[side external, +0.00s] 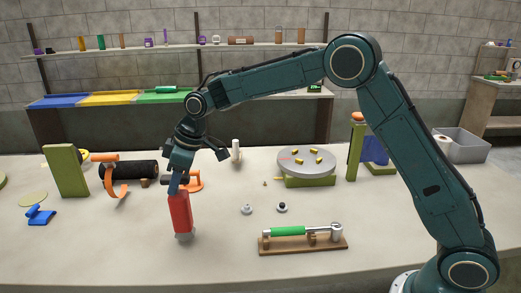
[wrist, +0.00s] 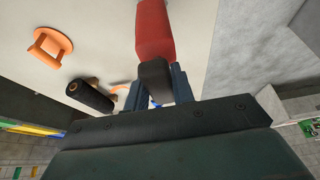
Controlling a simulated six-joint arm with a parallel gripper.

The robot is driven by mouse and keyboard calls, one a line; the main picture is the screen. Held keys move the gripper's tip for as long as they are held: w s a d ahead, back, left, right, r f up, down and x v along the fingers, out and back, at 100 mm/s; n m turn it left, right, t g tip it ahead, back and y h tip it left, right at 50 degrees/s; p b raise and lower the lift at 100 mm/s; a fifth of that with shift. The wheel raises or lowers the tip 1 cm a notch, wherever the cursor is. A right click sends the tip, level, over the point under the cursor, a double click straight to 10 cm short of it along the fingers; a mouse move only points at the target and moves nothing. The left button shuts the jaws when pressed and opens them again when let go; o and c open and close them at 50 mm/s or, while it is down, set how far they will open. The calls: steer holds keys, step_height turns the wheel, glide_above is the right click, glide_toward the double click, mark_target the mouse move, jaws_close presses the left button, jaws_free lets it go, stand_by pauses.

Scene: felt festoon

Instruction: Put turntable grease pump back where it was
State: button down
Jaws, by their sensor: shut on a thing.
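A red cylinder (side external: 181,212) with a dark grey top, which looks like the grease pump, hangs nearly upright and slightly tilted below my gripper (side external: 177,186). My gripper is shut on its dark top. In the wrist view the red body (wrist: 153,30) extends away from my gripper (wrist: 157,88), with the dark top between the fingers. Its lower end is at or just above the table; I cannot tell if it touches. The grey turntable (side external: 306,160) with several yellow blocks stands on a green base to the right, apart from my gripper.
An orange stand (side external: 194,182) is close behind the gripper. A black roll (side external: 130,170) and green upright block (side external: 67,171) stand left. Two small knobs (side external: 246,209) and a wooden board (side external: 303,243) with a green-handled tool lie right. The table's front left is clear.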

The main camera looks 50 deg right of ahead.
steer(key=shift+f, duration=1.2)
steer(key=c, duration=1.2)
jaws_free()
steer(key=shift+f, duration=0.1)
steer(key=v, duration=1.2)
steer(key=shift+r, duration=0.2)
